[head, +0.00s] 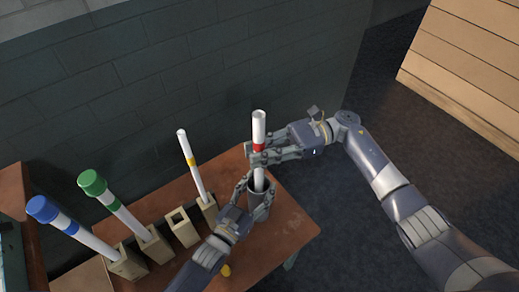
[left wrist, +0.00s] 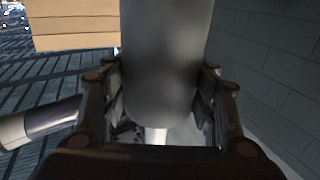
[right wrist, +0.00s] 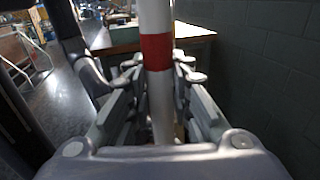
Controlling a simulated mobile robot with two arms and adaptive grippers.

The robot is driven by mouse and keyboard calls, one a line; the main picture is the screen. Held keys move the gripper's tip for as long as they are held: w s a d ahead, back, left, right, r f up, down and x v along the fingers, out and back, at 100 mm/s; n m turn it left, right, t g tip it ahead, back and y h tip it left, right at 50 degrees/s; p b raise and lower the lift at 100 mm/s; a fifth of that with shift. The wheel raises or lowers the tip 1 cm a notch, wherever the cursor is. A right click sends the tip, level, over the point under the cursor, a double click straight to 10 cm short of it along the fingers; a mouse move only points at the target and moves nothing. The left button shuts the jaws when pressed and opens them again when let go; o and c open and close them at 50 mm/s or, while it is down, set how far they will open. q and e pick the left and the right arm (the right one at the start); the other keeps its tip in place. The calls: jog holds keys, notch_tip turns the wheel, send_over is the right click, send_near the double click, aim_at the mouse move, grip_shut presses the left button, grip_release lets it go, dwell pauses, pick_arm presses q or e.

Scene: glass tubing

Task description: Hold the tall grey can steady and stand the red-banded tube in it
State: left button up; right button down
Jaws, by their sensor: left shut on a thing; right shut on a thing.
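The red-banded tube (head: 259,128) is white and upright in the head view, its lower end inside the mouth of the tall grey can (head: 260,205). How deep it sits is hidden. My right gripper (head: 256,154) is shut on the tube around its red band; the band shows between the fingers in the right wrist view (right wrist: 156,52). My left gripper (head: 254,196) is shut on the can near its top. In the left wrist view the can (left wrist: 165,60) fills the space between the fingers. The can stands near the table's right end.
On the wooden table (head: 288,228), a row of beige blocks holds a blue-capped tube (head: 62,224), a green-capped tube (head: 110,205) and a yellow-banded tube (head: 192,165). One block (head: 184,228) is empty. A small yellow thing (head: 226,270) lies near the front. A brick wall stands behind.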

jog(key=c, duration=1.4)
grip_release()
jog(key=shift+o, duration=0.2)
jog(key=v, duration=1.2)
pick_arm(q)
jog(key=o, duration=1.2)
jog(key=shift+o, duration=0.2)
